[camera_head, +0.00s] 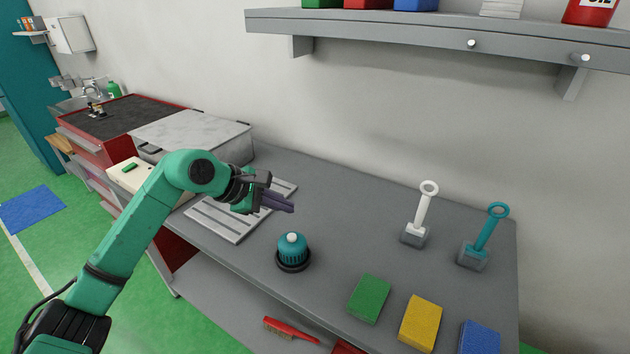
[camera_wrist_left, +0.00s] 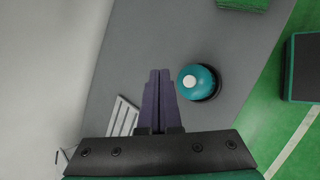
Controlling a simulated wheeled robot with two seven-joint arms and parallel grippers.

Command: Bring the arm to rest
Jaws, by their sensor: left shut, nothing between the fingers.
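My left arm comes in from the left in the head view. Its gripper (camera_head: 278,204) has purple fingers and is shut and empty above the grey workbench (camera_head: 350,205). In the left wrist view the closed fingers (camera_wrist_left: 157,100) lie side by side with nothing between them. A teal dome-shaped object with a white top (camera_head: 292,252) stands on a dark base in front of the gripper, apart from it. It also shows right of the fingers in the left wrist view (camera_wrist_left: 197,82). My right gripper is not in view.
A slotted light-grey panel (camera_head: 228,220) lies under the gripper. Green (camera_head: 369,298), yellow (camera_head: 420,322) and blue (camera_head: 480,338) blocks lie along the front edge. White (camera_head: 424,212) and teal (camera_head: 487,235) ring-topped handles stand at the right. A wall shelf (camera_head: 430,24) hangs above.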

